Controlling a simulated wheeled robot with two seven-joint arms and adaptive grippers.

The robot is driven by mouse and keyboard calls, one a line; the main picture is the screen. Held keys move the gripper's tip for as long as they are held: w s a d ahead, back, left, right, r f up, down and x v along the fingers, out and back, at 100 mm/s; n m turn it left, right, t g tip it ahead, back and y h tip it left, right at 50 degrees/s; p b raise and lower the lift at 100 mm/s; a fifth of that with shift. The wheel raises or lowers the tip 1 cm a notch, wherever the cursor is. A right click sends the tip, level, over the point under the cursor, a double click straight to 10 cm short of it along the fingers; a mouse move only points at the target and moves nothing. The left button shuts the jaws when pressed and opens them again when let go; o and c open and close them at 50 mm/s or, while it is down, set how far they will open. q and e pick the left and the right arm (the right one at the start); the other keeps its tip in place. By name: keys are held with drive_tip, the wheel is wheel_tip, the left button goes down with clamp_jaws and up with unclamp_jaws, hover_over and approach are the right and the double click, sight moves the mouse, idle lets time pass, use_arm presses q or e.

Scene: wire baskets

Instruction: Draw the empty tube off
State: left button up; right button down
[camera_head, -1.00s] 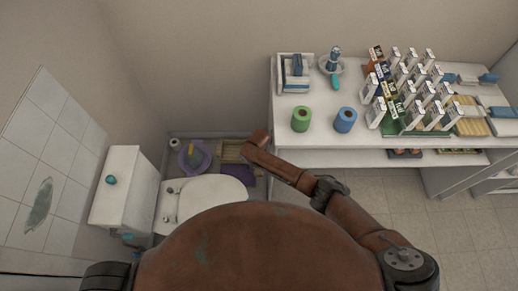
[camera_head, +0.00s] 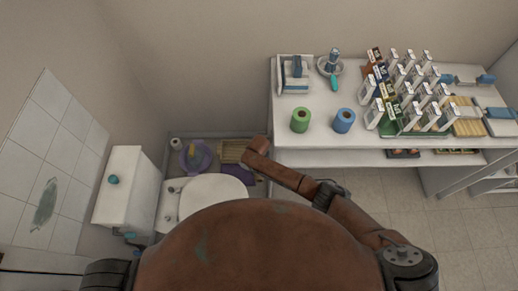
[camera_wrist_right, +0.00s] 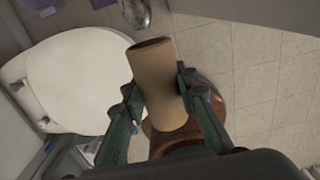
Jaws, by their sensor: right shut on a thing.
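The bare beige cardboard tube (camera_wrist_right: 163,90) is in the right wrist view, tilted, with its dark open end toward the top. My right gripper (camera_wrist_right: 158,88) is shut on it, with one green finger on each side. A shiny rounded metal piece (camera_wrist_right: 136,12) shows just above the tube's open end. It looks apart from the tube, but I cannot tell whether it is the roll holder. In the head view my right arm reaches toward the toilet area; its gripper cannot be made out there. My left gripper is in neither current view.
A white toilet (camera_head: 213,196) stands below the arm, its lid (camera_wrist_right: 75,75) close to the left finger. A white shelf table (camera_head: 385,147) on the right holds a green roll (camera_head: 300,120), a blue roll (camera_head: 343,121) and several boxes. A purple basin (camera_head: 196,158) is on the floor.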

drive_tip(key=shift+s+p, duration=0.95)
drive_tip(key=shift+s, duration=0.3)
drive_tip(key=shift+s, duration=0.1)
drive_tip(key=shift+s+p, duration=1.8)
drive_tip(key=shift+s, duration=0.6)
drive_tip(key=shift+w+r, duration=0.1)
